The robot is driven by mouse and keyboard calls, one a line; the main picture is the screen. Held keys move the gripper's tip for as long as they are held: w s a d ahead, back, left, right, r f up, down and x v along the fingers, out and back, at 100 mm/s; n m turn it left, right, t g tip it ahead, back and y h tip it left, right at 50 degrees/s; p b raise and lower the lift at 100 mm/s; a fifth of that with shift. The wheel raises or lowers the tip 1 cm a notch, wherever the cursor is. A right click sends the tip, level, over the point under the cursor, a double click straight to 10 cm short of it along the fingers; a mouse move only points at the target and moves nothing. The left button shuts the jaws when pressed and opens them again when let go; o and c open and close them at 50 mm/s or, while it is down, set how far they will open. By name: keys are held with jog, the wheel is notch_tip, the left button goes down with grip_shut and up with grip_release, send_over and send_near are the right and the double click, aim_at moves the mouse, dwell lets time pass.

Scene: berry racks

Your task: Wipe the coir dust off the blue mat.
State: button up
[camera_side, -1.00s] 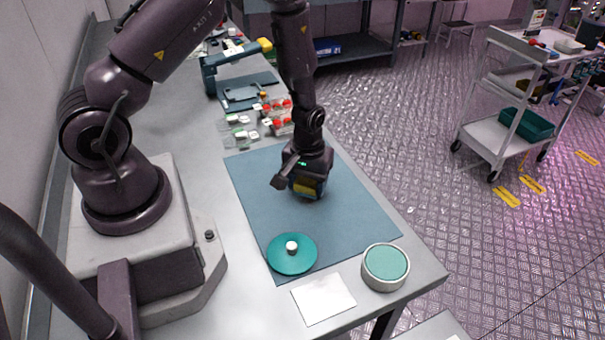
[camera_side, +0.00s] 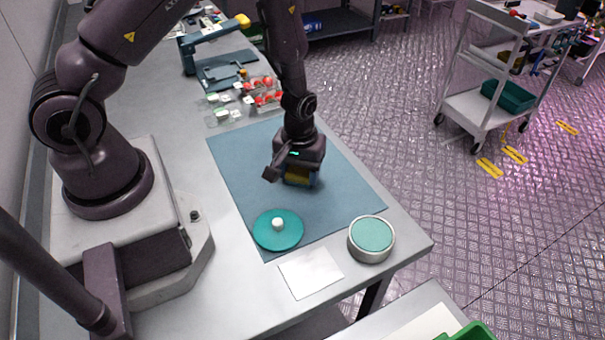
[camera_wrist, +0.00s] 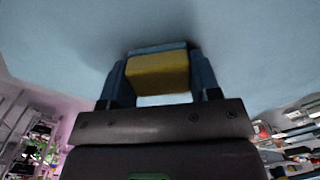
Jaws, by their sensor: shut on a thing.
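The blue mat (camera_side: 245,165) lies flat on the grey bench and fills the upper part of the wrist view (camera_wrist: 240,50). My gripper (camera_side: 297,172) is over the mat's middle, toward its right side, pointing down. It is shut on a yellow-and-blue block that looks like a sponge (camera_side: 298,178). In the wrist view the block (camera_wrist: 158,73) sits between my two blue fingers (camera_wrist: 160,85). The block is at or very near the mat; I cannot tell whether it touches. I cannot make out coir dust on the visible mat.
A teal disc with a white knob (camera_side: 267,236) lies on the mat's front corner. A round tin with a teal top (camera_side: 371,237) and a white card (camera_side: 310,272) are near the bench's front edge. Clear punnets with red berries (camera_side: 262,91) stand behind the mat.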

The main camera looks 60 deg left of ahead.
jog(key=shift+a, duration=4.25)
jog(key=shift+w+a, duration=0.1)
jog(key=shift+a, duration=0.2)
jog(key=shift+w, duration=0.4)
jog(key=shift+w+d, duration=0.15)
jog(key=shift+d, duration=5.5)
jog(key=shift+a, duration=5.45)
jog(key=shift+a+r, duration=0.1)
jog(key=shift+a, duration=0.1)
notch_tip(320, 180, up, 8)
